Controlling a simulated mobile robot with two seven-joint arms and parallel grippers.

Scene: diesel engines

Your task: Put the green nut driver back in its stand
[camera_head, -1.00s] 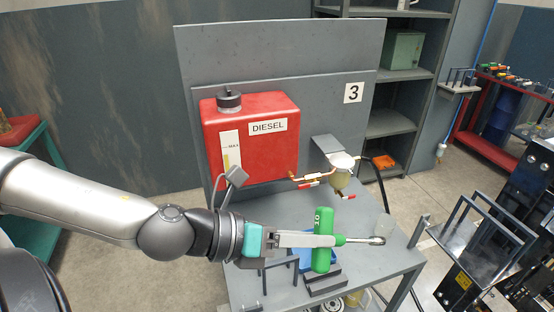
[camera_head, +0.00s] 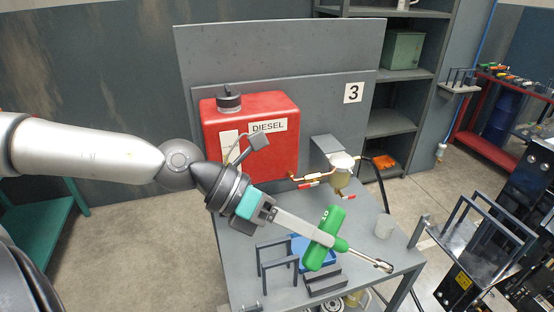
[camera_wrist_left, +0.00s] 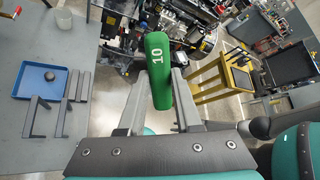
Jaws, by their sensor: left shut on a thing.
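The green nut driver (camera_head: 325,238), with a T-shaped handle marked 10, is held in the air above the grey bench. Its metal shaft slants down to the right, the socket end (camera_head: 383,265) lowest. My left gripper (camera_head: 312,238) is shut on the green handle. In the left wrist view the handle (camera_wrist_left: 160,70) sits between the two fingers (camera_wrist_left: 157,95), its shaft hidden. Two grey upright frames (camera_head: 277,264) stand on the bench to the left of and below the driver; they look like a stand. They also show in the left wrist view (camera_wrist_left: 38,117). My right gripper is not in view.
A blue tray (camera_head: 298,242) and dark grey blocks (camera_head: 325,284) lie beside the frames. A grey cup (camera_head: 384,227) stands near the bench's right edge. A red diesel tank (camera_head: 250,155) and a fuel filter (camera_head: 341,175) are behind. A metal frame (camera_head: 470,245) stands at right.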

